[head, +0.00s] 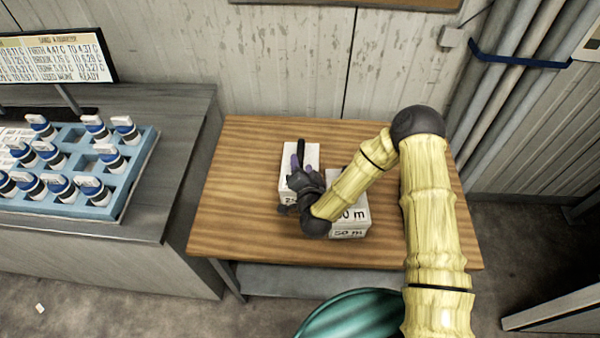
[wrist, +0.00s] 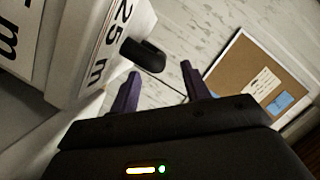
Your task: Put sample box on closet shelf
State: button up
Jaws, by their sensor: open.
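Two white sample boxes stand on a wooden table in the head view. The left box (head: 312,152) has a black handle (head: 301,149) and is partly hidden by my gripper. The right box (head: 349,229) is marked "50 m" and is partly covered by my arm. My gripper (head: 301,164) is open and empty over the left box. In the wrist view, a box marked "25 m" (wrist: 92,58) fills the upper left, with its black handle (wrist: 143,55) sticking out just beyond the left fingertip. The open fingers (wrist: 160,72) are apart. No closet shelf can be made out.
A blue rack (head: 122,190) of capped sample jars and a display screen (head: 55,58) stand on the grey counter at left. Pipes (head: 510,80) run down the wall at right. The wooden table (head: 240,190) is bare left of the boxes. A corkboard (wrist: 250,70) hangs on the wall.

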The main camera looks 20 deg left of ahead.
aim_at(302, 160)
jog(key=shift+p+x, duration=1.15)
jog(key=shift+x, duration=0.8)
jog(key=shift+w+a+f, duration=0.1)
jog(key=shift+w+f, duration=0.05)
jog(key=shift+w, duration=0.5)
grip_shut()
